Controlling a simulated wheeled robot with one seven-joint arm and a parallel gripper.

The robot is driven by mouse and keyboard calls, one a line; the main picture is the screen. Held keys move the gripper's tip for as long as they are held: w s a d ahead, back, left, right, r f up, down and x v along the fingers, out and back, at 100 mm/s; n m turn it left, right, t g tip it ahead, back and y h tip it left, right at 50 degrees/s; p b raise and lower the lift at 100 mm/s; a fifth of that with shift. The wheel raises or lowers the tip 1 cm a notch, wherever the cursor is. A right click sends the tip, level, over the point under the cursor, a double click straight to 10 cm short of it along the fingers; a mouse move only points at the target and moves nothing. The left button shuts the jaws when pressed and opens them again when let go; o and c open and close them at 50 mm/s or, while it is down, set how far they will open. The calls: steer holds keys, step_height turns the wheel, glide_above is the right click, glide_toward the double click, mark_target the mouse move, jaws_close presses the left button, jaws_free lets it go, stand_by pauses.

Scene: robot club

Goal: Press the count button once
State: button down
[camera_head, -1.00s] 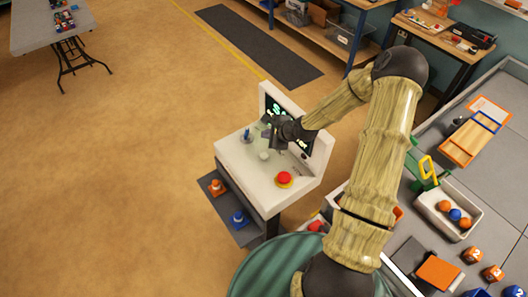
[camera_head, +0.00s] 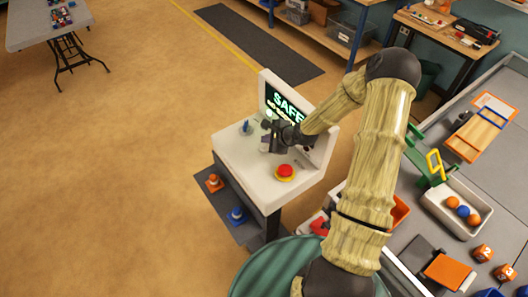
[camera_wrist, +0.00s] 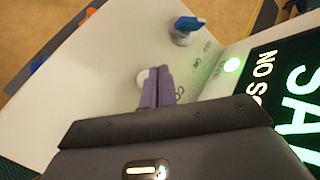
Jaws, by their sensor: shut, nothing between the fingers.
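The white console (camera_head: 240,168) stands in the middle of the head view, with a tilted screen (camera_head: 277,101) showing "SAFE" in green. My gripper (camera_head: 268,148) is shut and empty, pointing down over the panel. In the wrist view its purple fingers (camera_wrist: 157,86) are at a round white button (camera_wrist: 142,77), partly hidden behind them. I cannot tell whether they touch it. No label for the count button is readable. A blue knob (camera_wrist: 188,26) stands beyond the fingers; a green light (camera_wrist: 232,65) glows beside the screen.
A lower shelf holds an orange cone (camera_head: 214,181) and a blue cone (camera_head: 237,214). At right, a grey worktop carries a white tray (camera_head: 435,212) of balls and a wooden box (camera_head: 474,140). Open floor lies left of the console.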

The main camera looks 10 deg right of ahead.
mark_target(262, 145)
steer(key=shift+f, duration=0.75)
steer(key=shift+f, duration=0.1)
stand_by(1.4)
steer(key=shift+f+b, duration=0.3)
steer(key=shift+f, duration=0.55)
stand_by(0.8)
steer(key=shift+r, duration=0.15)
steer(key=shift+r+p, duration=0.6)
steer(key=shift+r, duration=0.2)
steer(key=shift+r, duration=0.1)
step_height(262, 145, up, 5)
steer(key=p, duration=0.4)
